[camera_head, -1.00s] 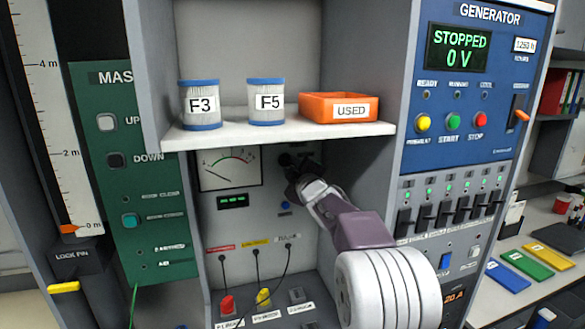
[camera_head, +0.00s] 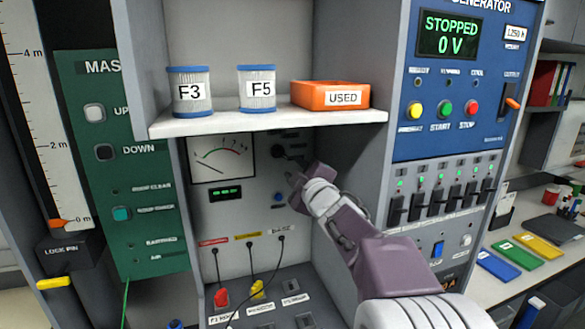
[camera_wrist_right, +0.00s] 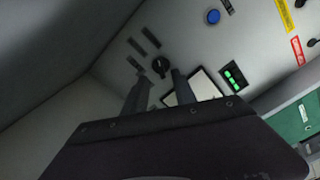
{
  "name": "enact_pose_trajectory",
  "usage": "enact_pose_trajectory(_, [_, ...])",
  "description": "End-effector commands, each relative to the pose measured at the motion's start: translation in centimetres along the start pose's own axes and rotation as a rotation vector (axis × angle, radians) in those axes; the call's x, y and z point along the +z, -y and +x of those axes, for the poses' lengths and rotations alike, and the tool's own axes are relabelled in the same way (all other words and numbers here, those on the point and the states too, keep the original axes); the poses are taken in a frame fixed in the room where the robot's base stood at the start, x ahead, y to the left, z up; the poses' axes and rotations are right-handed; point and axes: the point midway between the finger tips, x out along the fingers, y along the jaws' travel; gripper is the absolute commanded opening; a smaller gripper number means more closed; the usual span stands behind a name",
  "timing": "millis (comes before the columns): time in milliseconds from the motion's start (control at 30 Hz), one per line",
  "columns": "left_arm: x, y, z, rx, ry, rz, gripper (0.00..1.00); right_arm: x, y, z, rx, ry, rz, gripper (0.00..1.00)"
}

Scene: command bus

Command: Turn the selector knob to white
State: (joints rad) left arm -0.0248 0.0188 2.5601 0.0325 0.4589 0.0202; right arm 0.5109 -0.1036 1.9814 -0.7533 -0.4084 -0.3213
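The selector knob (camera_head: 278,152) is small and black, on the pale panel under the shelf, right of the analog meter (camera_head: 222,160). The knob also shows in the right wrist view (camera_wrist_right: 160,66), beside several dark label plates (camera_wrist_right: 150,37) too small to read. I cannot tell which position it points to. My right gripper (camera_head: 293,181) is in front of the panel, below and right of the knob in the head view. In the wrist view its two fingers (camera_wrist_right: 161,77) are apart with nothing between them, and the knob shows just beyond their tips. My left gripper is not in view.
The shelf (camera_head: 270,120) overhangs the panel and holds the F3 canister (camera_head: 190,92), the F5 canister (camera_head: 257,89) and the orange USED bin (camera_head: 330,95). Below are a blue button (camera_head: 278,197) and hanging cables (camera_head: 250,260). The lever switch bank (camera_head: 440,200) is to the right.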

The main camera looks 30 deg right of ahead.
Motion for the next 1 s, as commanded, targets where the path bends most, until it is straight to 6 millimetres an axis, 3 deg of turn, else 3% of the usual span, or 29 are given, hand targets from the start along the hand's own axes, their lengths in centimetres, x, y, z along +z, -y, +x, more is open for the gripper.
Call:
enact_pose_trajectory(400, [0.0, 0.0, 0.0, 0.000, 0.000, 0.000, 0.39, -0.1, 0.0, 0.1, -0.001, -0.001, 0.001, 0.33])
enact_pose_trajectory(467, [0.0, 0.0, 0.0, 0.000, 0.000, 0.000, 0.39, -0.8, 0.6, 0.2, -0.012, -0.017, 0.001, 0.33])
enact_pose_trajectory(533, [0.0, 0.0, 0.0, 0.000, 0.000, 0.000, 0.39, -3.1, 2.7, 0.7, -0.055, -0.064, 0.004, 0.33])
enact_pose_trajectory(567, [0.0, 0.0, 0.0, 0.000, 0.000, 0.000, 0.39, -4.2, 4.4, 0.9, -0.089, -0.087, 0.010, 0.33])
enact_pose_trajectory(633, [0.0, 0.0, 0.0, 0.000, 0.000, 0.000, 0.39, -5.8, 10.3, 0.8, -0.207, -0.099, 0.066, 0.33])
enact_pose_trajectory(700, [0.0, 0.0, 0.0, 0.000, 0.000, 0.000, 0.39, -5.1, 16.9, -0.4, -0.346, -0.021, 0.160, 0.33])
enact_pose_trajectory(767, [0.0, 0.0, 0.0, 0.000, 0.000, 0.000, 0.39, -3.6, 22.2, -2.1, -0.460, 0.085, 0.241, 0.33])
enact_pose_trajectory(800, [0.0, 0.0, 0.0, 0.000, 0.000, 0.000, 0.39, -2.4, 25.4, -3.7, -0.532, 0.167, 0.291, 0.33])
enact_pose_trajectory(900, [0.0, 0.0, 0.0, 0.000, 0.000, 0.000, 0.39, 1.1, 32.4, -8.9, -0.696, 0.409, 0.401, 0.33])
enact_pose_trajectory(1000, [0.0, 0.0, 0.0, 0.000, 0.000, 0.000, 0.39, 4.7, 37.2, -15.2, -0.816, 0.674, 0.497, 0.33])
